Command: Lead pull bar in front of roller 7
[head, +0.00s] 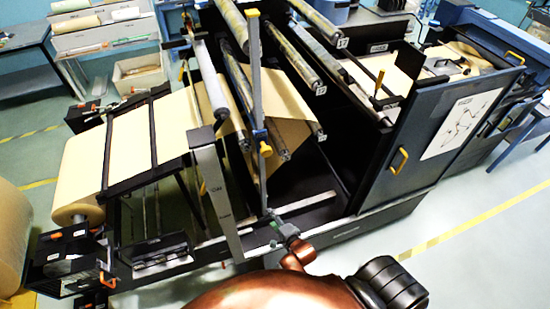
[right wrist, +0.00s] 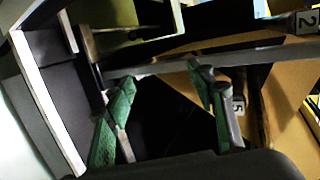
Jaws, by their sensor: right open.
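My right gripper (head: 278,222) is low at the machine's near side, beside the base of a grey upright. In the right wrist view its green-padded fingers (right wrist: 162,76) are apart, with a long grey bar (right wrist: 240,58) running across just beyond the tips. I cannot tell whether this is the pull bar or a roller, or whether it touches a finger. A brown paper web (head: 282,95) hangs among several rollers (head: 318,68). I cannot make out a label 7. A slim bar with yellow fittings (head: 257,85) stands upright before the web. My left gripper is out of view.
A grey upright plate (head: 215,195) stands close left of my right gripper. A dark cabinet (head: 395,195) with a yellow handle is at the right. A large paper roll (head: 78,180) is at the left. The right floor is clear.

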